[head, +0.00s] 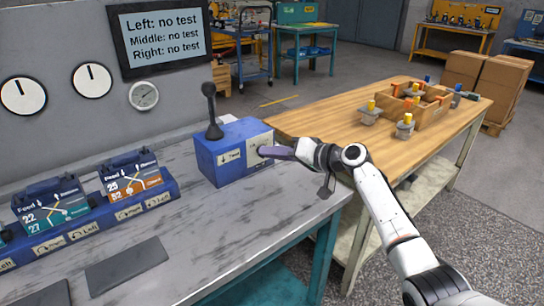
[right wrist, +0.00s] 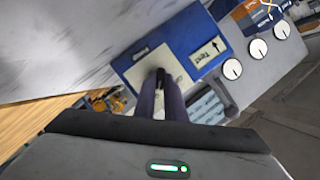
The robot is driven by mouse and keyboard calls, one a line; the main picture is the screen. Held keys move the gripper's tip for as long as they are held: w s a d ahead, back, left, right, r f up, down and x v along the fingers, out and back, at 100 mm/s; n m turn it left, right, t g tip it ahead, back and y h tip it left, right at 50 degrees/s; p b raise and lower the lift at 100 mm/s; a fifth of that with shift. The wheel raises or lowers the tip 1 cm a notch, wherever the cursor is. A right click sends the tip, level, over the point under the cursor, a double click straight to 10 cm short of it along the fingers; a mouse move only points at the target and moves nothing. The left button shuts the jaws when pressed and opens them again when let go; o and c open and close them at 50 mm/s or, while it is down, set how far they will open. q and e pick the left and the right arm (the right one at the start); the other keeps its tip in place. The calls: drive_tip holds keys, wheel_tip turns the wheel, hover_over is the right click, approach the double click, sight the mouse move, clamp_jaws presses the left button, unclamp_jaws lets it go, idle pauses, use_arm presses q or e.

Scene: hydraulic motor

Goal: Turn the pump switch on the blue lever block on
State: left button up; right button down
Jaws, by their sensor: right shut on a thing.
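The blue lever block (head: 209,163) stands on the grey bench, with a black lever (head: 211,110) upright on its top. Its front has a white "Test" label and a pale switch panel; the panel also shows in the right wrist view (right wrist: 140,72). My right gripper (head: 264,151) reaches in from the right with its purple-grey fingers at this panel. In the right wrist view the fingers are shut on the small dark pump switch (right wrist: 160,76), which they mostly hide. I cannot tell the switch's position. My left gripper is not in view.
Left of the block, a blue rail (head: 100,226) carries several "Feed" valve blocks (head: 130,175). A wall screen (head: 160,38) reads "no test" on all lines. A wooden table (head: 310,122) with a parts crate (head: 425,115) stands at right. The bench front is mostly clear.

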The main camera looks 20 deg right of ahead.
idle(0.5)
drive_tip(key=c, duration=1.8)
unclamp_jaws()
drive_tip(key=v, duration=1)
drive_tip(key=shift+s+d, duration=0.1)
drive_tip(key=shift+d, duration=0.05)
drive_tip(key=shift+f, duration=0.1)
